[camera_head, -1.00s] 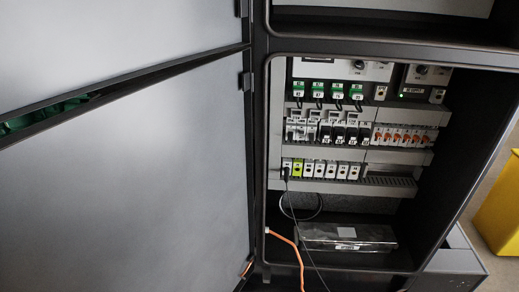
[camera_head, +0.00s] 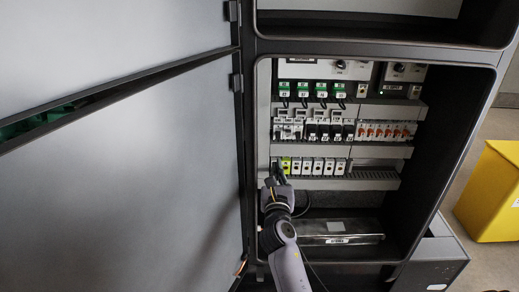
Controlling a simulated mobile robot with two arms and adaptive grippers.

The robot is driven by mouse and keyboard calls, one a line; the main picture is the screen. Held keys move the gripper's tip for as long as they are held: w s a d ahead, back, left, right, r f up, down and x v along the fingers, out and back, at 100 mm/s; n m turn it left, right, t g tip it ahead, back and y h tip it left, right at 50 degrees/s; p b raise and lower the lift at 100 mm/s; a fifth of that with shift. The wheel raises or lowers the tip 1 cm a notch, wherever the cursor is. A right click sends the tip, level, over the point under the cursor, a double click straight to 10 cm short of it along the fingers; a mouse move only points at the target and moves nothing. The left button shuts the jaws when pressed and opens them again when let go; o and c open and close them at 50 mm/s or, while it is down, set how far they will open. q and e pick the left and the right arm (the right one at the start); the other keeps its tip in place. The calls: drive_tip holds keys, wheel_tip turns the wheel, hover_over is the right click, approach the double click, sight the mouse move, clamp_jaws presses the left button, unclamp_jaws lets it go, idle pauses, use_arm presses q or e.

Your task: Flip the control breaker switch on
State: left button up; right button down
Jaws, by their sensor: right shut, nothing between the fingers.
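The open cabinet holds rows of breakers and terminals. The middle row has white modules with black switches (camera_head: 322,133) and, at its right, several with orange levers (camera_head: 385,132). The lower row has a yellow-green module (camera_head: 285,165) at the left and white modules (camera_head: 318,166) beside it. Which one is the control breaker I cannot tell. My right gripper (camera_head: 277,172) is shut and empty, its tips at the left end of the lower row, over the leftmost module. I cannot tell if they touch. My left gripper is out of view.
The cabinet's open grey door (camera_head: 130,180) fills the left side. Green-topped relays (camera_head: 310,90) line the upper row. A yellow bin (camera_head: 492,195) stands on the floor at the right.

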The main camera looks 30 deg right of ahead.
sight(276, 148)
drive_tip(key=shift+w+d, duration=0.1)
drive_tip(key=x, duration=1)
idle(0.4)
